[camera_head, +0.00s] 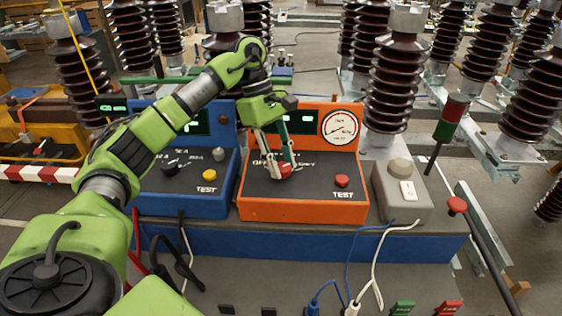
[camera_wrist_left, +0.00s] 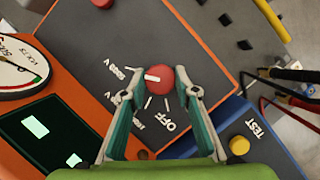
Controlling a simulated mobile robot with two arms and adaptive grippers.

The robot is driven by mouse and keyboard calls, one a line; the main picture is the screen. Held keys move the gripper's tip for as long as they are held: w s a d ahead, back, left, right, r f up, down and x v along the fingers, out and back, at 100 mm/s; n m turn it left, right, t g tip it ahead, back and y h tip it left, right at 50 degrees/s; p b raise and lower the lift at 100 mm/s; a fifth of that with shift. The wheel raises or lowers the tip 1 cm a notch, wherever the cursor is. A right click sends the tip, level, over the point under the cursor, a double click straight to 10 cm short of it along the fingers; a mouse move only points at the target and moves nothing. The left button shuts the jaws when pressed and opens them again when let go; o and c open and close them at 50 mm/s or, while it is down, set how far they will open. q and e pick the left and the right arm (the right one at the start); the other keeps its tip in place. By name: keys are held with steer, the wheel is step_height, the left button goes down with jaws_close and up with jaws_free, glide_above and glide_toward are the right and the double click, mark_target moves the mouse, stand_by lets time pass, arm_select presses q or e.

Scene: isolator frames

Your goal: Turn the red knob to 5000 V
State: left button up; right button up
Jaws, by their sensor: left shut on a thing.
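The red knob (camera_head: 285,171) is on the dark top panel of the orange tester (camera_head: 290,211). In the left wrist view the knob (camera_wrist_left: 163,80) has a white mark pointing left, towards the uppermost of several voltage labels (camera_wrist_left: 116,70). That label is upside down and seems to read 5000 V. The OFF label (camera_wrist_left: 168,125) is below the knob. My left gripper (camera_head: 277,166) comes down from above. Its two fingers are on either side of the knob, shut on it, also in the left wrist view (camera_wrist_left: 161,90). My right gripper is not in view.
A red TEST button (camera_head: 342,181) is right of the knob, below a round gauge (camera_head: 340,127). A blue tester (camera_head: 185,205) with a yellow button stands on the left. A grey box (camera_head: 402,193) stands on the right. Cables hang at the bench front.

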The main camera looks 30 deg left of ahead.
arm_select(q)
steer(key=shift+m, duration=0.4)
steer(key=o, duration=1.1)
steer(key=shift+r, duration=0.1)
steer(key=v, duration=1.2)
steer(key=shift+w, duration=0.25)
